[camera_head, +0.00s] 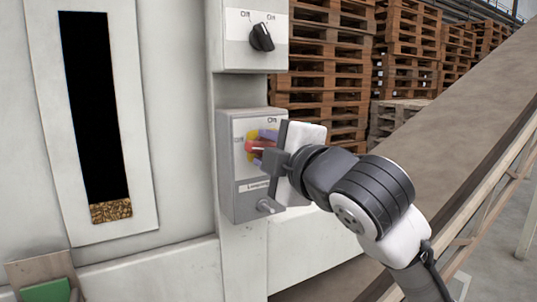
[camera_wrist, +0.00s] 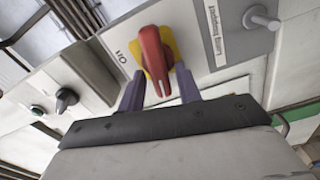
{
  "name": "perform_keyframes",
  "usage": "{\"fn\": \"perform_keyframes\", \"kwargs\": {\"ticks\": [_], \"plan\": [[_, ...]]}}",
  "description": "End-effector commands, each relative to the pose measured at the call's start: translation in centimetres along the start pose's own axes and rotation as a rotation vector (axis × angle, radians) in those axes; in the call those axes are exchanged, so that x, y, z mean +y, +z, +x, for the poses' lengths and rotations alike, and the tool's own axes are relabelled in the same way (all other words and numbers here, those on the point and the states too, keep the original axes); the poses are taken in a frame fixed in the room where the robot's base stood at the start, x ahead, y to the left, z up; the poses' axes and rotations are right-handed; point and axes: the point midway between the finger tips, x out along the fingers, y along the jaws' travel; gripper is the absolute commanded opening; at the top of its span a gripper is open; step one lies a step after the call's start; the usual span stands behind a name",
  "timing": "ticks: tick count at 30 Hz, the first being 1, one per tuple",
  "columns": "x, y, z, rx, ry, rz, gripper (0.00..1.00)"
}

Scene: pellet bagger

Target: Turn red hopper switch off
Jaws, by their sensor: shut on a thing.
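The red hopper switch (camera_head: 256,146) is a red rotary handle on a yellow plate, on the front of the lower grey box (camera_head: 240,195). The wrist view shows the red handle (camera_wrist: 153,50) between my gripper's two purple fingers, its end pointing toward my palm. My gripper (camera_wrist: 158,82) is shut on this handle.
A black rotary switch (camera_head: 261,37) sits on the upper box. A short metal knob (camera_head: 268,206) sticks out below my gripper. A sight window (camera_head: 110,212) at left shows pellets at its bottom. A sloping conveyor (camera_head: 470,110) and stacked pallets (camera_head: 325,60) stand at right.

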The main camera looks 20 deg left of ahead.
Motion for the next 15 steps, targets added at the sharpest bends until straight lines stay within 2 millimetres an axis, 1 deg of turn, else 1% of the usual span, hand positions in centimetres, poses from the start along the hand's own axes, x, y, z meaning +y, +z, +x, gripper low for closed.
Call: {"fn": "perform_keyframes", "kwargs": {"ticks": [7, 15], "plan": [[-0.3, 0.01, -0.01, 0.0, -0.001, -0.14, 0.11], [-0.33, 0.03, 0.0, 0.0, -0.001, -0.208, 0.11]]}}
